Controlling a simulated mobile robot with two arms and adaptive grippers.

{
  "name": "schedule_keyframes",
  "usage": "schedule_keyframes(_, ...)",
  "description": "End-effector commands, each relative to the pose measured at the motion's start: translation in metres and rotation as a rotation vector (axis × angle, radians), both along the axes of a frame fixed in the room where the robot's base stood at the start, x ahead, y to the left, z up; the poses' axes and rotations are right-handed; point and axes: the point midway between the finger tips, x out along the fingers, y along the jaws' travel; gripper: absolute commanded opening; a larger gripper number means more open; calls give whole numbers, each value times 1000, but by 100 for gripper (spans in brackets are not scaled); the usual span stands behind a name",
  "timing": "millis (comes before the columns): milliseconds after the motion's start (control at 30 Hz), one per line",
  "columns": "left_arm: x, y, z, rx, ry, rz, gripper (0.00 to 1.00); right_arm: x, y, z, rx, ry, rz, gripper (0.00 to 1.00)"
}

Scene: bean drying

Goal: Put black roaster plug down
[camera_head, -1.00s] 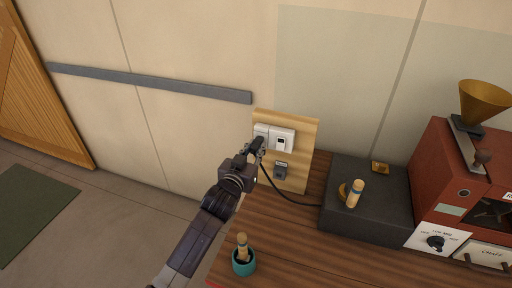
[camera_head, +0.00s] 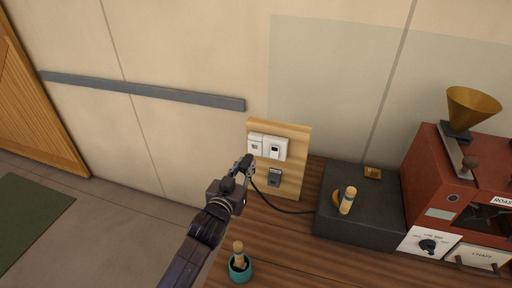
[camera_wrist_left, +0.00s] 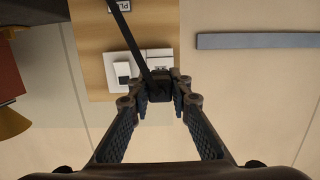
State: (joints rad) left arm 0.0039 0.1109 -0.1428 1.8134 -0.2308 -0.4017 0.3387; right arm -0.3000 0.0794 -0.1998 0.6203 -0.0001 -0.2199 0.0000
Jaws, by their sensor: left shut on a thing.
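The black roaster plug (camera_wrist_left: 160,86) is between the fingertips of my left gripper (camera_wrist_left: 160,92) in the left wrist view. In the head view my left gripper (camera_head: 243,168) is shut on it, just in front of the wooden board. The plug's black cord (camera_head: 282,206) runs right to the dark block beside the red roaster. White socket plates (camera_head: 268,147) are on the wooden board (camera_head: 296,170), and their faces now show in the head view. A small dark grey holder (camera_head: 275,179) is on the board below them. My right gripper is not in view.
A teal cup (camera_head: 240,269) with a wooden-handled tool stands at the table's front left. A dark block (camera_head: 335,222) carries another wooden-handled item (camera_head: 347,201). The red roaster (camera_head: 427,178) stands at right. The wooden tabletop (camera_head: 290,246) between is clear.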

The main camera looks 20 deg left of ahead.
Motion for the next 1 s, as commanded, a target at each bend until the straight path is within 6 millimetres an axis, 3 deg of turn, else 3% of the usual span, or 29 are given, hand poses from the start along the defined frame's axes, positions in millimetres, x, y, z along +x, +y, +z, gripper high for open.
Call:
schedule_keyframes(167,-1,2,-2,-1,1,1,0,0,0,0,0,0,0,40)
schedule_keyframes(533,-36,46,-35,4,2,-36,0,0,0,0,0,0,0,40)
schedule_keyframes(1000,-81,49,-35,3,1,-220,0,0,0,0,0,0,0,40)
